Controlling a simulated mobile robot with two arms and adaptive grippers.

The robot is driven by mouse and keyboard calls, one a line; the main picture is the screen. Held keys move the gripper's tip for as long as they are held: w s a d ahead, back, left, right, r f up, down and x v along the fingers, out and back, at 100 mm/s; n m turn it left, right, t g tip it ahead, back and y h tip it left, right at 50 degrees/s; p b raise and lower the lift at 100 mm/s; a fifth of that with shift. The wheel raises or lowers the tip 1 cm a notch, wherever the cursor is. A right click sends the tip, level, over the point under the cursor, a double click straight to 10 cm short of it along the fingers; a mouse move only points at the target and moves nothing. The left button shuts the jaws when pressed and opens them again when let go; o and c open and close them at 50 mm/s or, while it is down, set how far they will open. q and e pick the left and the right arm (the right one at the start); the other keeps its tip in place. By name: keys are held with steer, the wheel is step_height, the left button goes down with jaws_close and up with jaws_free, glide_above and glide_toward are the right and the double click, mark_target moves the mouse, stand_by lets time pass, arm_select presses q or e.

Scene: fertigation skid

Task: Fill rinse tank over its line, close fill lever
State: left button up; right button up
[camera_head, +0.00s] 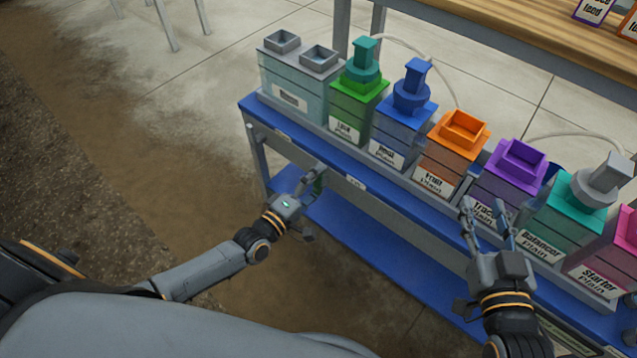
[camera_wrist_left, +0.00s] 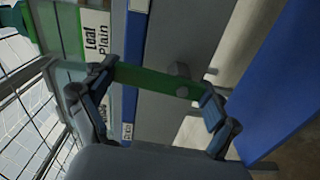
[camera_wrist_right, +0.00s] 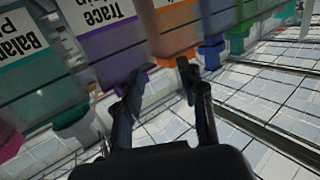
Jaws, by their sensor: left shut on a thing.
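A pale, see-through tank (camera_head: 292,82) with two square grey openings stands at the left end of the row. It looks like the rinse tank, but its label is too small to read. I cannot tell its level against a line. A green lever (camera_wrist_left: 150,80) sits on a grey rail, on a round pivot; in the head view the lever (camera_head: 319,187) is mostly hidden by the fingers. My left gripper (camera_head: 315,179) is shut on this lever, with a finger at each end of it in the left wrist view (camera_wrist_left: 158,90). My right gripper (camera_head: 487,213) is open and empty before the purple tank.
Leaf (camera_head: 350,108), blue-capped (camera_head: 398,137), orange Fruit (camera_head: 446,160), purple Trace (camera_head: 500,183), Balancer (camera_head: 550,226) and Starter (camera_head: 610,258) tanks line the blue-edged skid (camera_head: 400,196). A wooden table (camera_head: 520,45) stands behind. Concrete floor (camera_head: 215,140) is clear at left.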

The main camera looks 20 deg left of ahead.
arm_select(q)
steer(key=shift+a+n, duration=0.15)
steer(key=shift+n, duration=0.55)
arm_select(e)
steer(key=shift+w+a+r+t, duration=0.15)
steer(key=shift+r+t, duration=0.35)
steer(key=shift+r, duration=0.25)
arm_select(q)
steer(key=o, duration=1.5)
steer(key=shift+c, duration=0.2)
steer(key=shift+s+a, duration=0.1)
steer(key=shift+s, duration=0.2)
steer(key=v, duration=1.1)
steer(key=shift+s, duration=0.15)
